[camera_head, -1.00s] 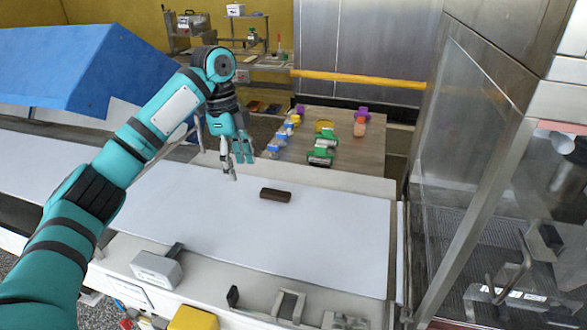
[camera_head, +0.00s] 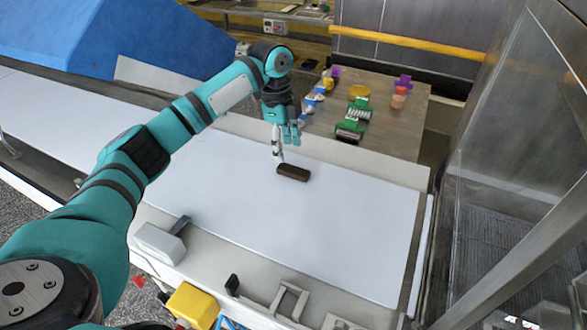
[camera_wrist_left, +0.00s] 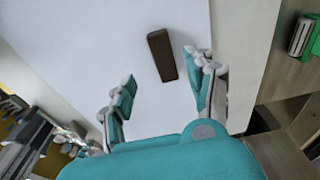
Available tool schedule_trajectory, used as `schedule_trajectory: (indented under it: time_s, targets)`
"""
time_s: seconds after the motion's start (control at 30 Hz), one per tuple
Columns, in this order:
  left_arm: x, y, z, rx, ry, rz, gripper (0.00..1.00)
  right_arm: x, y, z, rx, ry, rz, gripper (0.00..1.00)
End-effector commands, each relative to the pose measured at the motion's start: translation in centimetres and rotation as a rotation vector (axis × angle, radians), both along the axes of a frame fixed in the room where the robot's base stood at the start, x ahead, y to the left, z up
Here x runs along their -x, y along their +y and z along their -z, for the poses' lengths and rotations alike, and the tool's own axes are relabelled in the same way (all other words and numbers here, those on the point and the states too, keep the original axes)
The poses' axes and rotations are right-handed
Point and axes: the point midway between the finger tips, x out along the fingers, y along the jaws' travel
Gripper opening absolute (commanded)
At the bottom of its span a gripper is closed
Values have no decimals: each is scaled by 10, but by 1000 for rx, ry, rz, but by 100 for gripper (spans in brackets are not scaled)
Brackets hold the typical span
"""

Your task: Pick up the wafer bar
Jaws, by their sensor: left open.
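The wafer bar (camera_head: 294,172) is a dark brown block lying flat on the white belt (camera_head: 340,225). In the left wrist view the bar (camera_wrist_left: 162,55) lies beyond the fingertips, nearer the right finger. My left gripper (camera_head: 287,152) points down just behind the bar in the head view, its fingertips close to the bar's far left end. Whether a fingertip touches the bar I cannot tell. My right gripper is not in view.
A wooden table (camera_head: 400,125) with several small coloured items stands behind the belt. A steel and glass cabinet (camera_head: 490,170) rises at the right. A grey bracket (camera_head: 290,302) and a grey box (camera_head: 158,243) line the near edge. The belt around the bar is clear.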

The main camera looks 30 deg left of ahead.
Motion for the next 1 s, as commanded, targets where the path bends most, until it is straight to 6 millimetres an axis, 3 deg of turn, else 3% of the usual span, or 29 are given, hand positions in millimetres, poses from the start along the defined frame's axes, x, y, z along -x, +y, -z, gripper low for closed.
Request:
schedule_trajectory:
  time_s: [0.33, 0.6, 0.9, 1.0]
  targets:
    - [-2, -6, 28, -1, 2, 0, 56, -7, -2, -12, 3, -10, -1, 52]
    - [-5, -16, 65, -2, 2, 0, 56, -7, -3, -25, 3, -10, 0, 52]
    - [-5, -17, 72, -1, -1, 1, 56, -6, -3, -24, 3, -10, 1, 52]
    - [-5, -17, 72, -1, -1, 0, 43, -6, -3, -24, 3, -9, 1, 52]
